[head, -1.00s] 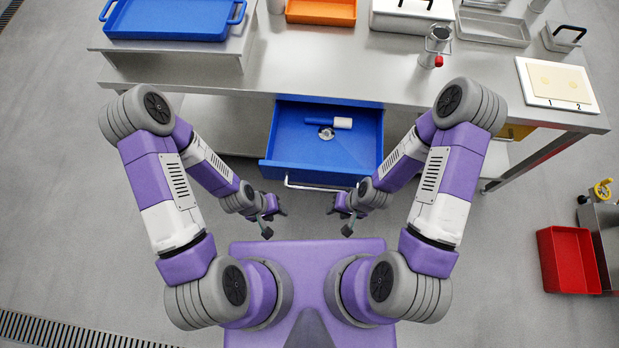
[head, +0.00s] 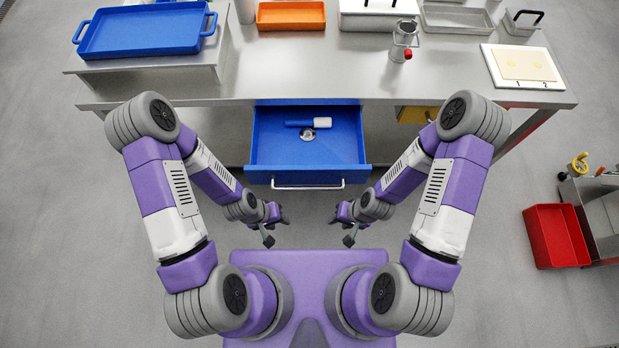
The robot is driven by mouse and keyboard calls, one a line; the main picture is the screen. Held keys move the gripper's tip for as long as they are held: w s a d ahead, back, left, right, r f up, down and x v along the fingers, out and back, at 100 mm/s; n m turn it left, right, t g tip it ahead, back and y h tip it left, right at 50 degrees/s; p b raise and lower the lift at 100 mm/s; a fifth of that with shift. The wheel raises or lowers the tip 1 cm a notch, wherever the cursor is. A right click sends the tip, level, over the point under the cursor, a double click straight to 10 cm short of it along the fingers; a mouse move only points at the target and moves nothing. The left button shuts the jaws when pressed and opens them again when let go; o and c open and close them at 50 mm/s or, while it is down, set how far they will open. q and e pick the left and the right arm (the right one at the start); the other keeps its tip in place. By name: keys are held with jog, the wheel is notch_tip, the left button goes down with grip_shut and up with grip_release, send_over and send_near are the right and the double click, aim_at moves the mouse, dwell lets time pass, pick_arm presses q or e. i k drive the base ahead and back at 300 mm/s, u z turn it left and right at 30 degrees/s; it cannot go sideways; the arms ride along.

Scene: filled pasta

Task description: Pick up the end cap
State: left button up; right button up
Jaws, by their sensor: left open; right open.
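A small round silvery metal piece (head: 307,135), which looks like the end cap, lies in the open blue drawer (head: 280,152) under the counter. It is small, so its details are unclear. A blue-and-white cylinder (head: 322,122) lies just behind it in the drawer. My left gripper (head: 275,229) is open and empty in front of the drawer, to the left. My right gripper (head: 342,230) is open and empty in front of it, to the right. Both are apart from the drawer and its contents.
The drawer's handle (head: 308,187) faces me. The steel counter (head: 300,75) above bears a blue tray (head: 140,32), an orange tray (head: 290,15), a metal device with a red knob (head: 403,40) and a white board (head: 500,78). A red bin (head: 557,236) stands on the floor at right.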

aim_at(307, 134)
jog(key=k, duration=0.5)
jog(key=u, duration=1.9)
jog(key=i, duration=1.2)
jog(key=z, duration=2.05)
jog(key=i, duration=0.45)
